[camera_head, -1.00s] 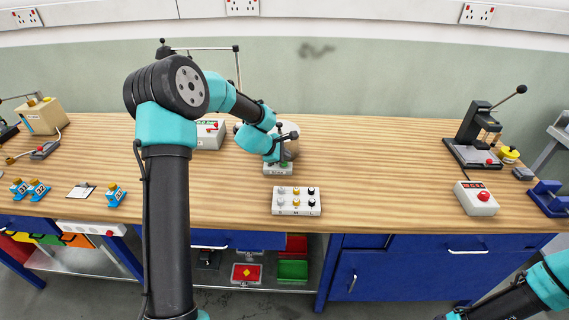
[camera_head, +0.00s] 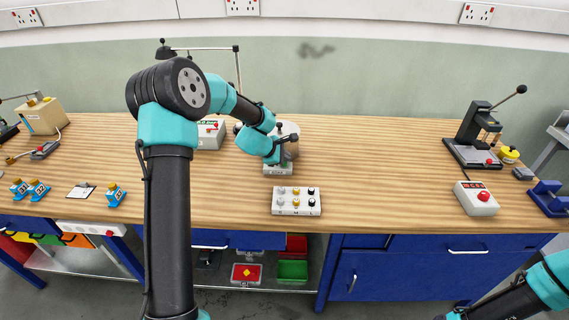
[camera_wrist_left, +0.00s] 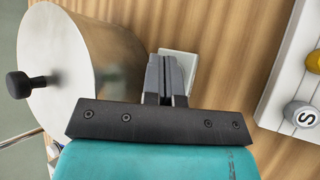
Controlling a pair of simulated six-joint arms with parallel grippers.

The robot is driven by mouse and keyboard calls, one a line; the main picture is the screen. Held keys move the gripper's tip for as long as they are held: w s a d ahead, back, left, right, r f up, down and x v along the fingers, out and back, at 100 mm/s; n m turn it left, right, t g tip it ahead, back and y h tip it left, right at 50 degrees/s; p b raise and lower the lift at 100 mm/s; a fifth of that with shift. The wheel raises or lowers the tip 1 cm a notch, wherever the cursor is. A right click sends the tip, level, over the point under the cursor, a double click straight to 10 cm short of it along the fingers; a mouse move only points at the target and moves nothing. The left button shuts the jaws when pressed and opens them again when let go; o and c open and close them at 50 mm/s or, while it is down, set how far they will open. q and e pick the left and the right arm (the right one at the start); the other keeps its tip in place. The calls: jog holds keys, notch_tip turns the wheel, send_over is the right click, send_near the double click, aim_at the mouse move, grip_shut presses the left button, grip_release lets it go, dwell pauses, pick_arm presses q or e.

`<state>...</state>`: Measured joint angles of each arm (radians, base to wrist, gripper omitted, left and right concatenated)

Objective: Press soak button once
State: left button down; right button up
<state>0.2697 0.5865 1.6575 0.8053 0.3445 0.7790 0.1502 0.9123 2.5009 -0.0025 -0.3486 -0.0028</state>
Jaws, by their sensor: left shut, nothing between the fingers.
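A small light box (camera_head: 277,170) stands on the bench, with lettering on its front too small to read for sure; a bit of green showed on its top earlier, and it may be the soak button. My left gripper (camera_head: 284,160) is shut and empty, fingers pointing down at the top of this box. In the left wrist view the shut fingers (camera_wrist_left: 166,78) lie over the pale box (camera_wrist_left: 182,62) and hide most of its top. I cannot tell whether the fingertips touch the button. My right gripper is out of view.
A metal cylinder (camera_wrist_left: 95,55) with a black knob stands close beside the left fingers. A white panel (camera_head: 296,208) with several knobs sits in front of the box. A red-button box (camera_head: 477,198) and a lever press (camera_head: 473,140) stand at the right. The bench between is clear.

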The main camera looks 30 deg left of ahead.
aim_at(285, 164)
pick_arm(q)
jog(key=shift+f, duration=0.5)
dwell(0.6)
jog(key=shift+r, duration=0.9)
jog(key=shift+r, duration=0.1)
jog(key=shift+r, duration=2.45)
